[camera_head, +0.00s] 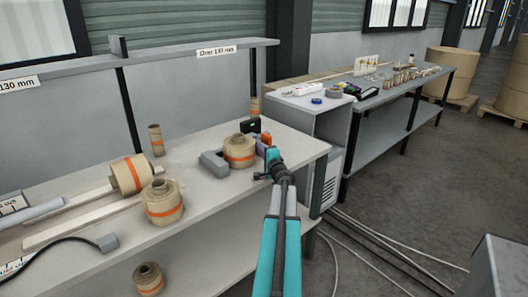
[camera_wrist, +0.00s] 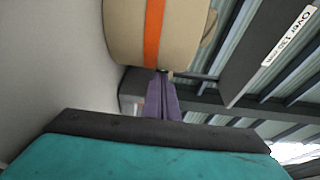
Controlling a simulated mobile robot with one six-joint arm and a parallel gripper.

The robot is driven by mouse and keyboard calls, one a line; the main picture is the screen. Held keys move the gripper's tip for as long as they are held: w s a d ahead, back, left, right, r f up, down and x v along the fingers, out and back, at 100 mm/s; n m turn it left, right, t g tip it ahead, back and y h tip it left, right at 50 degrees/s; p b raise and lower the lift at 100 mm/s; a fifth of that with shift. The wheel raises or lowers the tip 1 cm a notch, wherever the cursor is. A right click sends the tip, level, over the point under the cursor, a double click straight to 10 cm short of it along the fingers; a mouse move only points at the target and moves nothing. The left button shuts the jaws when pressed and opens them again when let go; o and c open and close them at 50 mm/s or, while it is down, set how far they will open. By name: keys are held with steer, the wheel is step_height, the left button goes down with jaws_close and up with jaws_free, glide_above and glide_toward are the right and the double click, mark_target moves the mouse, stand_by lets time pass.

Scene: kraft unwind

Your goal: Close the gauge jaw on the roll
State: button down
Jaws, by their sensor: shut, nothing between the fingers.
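A brown kraft roll with an orange band (camera_head: 238,152) stands on the bench beside a grey block (camera_head: 213,161), which looks like one side of the gauge. A black box (camera_head: 250,126) stands behind the roll. A small orange piece (camera_head: 265,139) is at the roll's right side; it may be the gauge jaw, but I cannot tell whether it touches the roll. My gripper (camera_head: 262,150) is at the roll's right side. In the wrist view the roll (camera_wrist: 130,35) fills the top, and my gripper's purple fingers (camera_wrist: 162,95) are shut and empty just below it. Any contact there is unclear.
Other banded rolls (camera_head: 162,202) (camera_head: 130,174) and a slim roll (camera_head: 156,140) are on the bench's left. A shelf labelled "Over 130 mm" (camera_head: 216,50) runs above the back. A grey cabinet (camera_head: 322,110) stands right of the bench. The bench front before the gauge is clear.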

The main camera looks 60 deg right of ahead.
mark_target(254, 150)
steer(key=shift+p+x, duration=0.3)
steer(key=shift+x, duration=1.3)
steer(key=shift+a, duration=0.1)
steer(key=shift+w+a+f+b, duration=0.15)
steer(key=shift+w+a+b, duration=0.05)
steer(key=shift+a+b, duration=0.5)
steer(key=shift+w+a+b, duration=0.35)
steer(key=shift+a+b, duration=0.4)
steer(key=shift+a, duration=0.05)
steer(key=shift+s, duration=0.1)
